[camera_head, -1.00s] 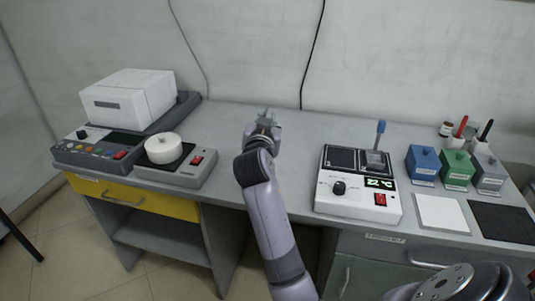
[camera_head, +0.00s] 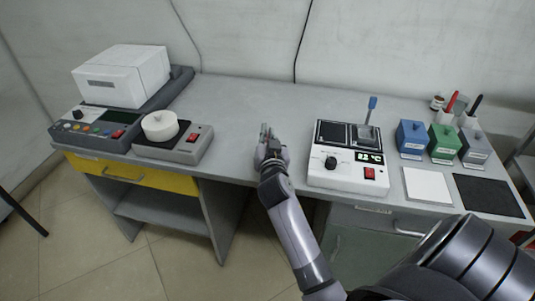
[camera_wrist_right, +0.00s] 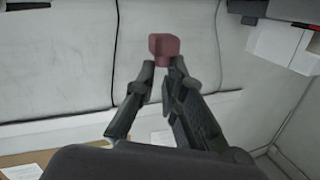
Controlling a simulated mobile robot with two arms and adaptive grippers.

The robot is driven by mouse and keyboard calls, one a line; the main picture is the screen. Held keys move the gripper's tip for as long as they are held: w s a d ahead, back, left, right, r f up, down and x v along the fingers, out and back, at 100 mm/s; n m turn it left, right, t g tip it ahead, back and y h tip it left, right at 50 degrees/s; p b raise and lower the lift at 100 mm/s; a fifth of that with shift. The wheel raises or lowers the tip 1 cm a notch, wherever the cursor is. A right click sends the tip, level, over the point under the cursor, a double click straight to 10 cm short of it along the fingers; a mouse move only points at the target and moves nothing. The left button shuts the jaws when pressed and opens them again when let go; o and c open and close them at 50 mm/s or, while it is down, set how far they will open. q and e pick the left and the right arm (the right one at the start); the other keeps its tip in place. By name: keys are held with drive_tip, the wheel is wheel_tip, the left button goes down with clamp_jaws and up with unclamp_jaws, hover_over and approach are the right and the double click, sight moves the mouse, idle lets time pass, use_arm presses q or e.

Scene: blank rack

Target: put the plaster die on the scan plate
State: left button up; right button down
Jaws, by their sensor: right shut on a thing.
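My right gripper (camera_head: 265,133) is over the middle of the grey bench, near its front part. In the right wrist view my gripper (camera_wrist_right: 165,72) is shut on a small dull red block (camera_wrist_right: 168,47), likely the plaster die, held at the fingertips. In the head view this block is too small to make out. I cannot tell for sure which surface is the scan plate. My left gripper is not in view.
A white box (camera_head: 120,75) and a grey control panel (camera_head: 95,128) stand at left. A white heater unit (camera_head: 345,180) stands right of the gripper. Further right are blue (camera_head: 411,138), green (camera_head: 444,143) and grey blocks, a white pad (camera_head: 427,186) and a black pad (camera_head: 488,196).

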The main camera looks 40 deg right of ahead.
wheel_tip(320, 180, down, 7)
drive_tip(key=shift+r+b, duration=0.1)
drive_tip(key=shift+b, duration=0.65)
drive_tip(key=c, duration=1.7)
unclamp_jaws()
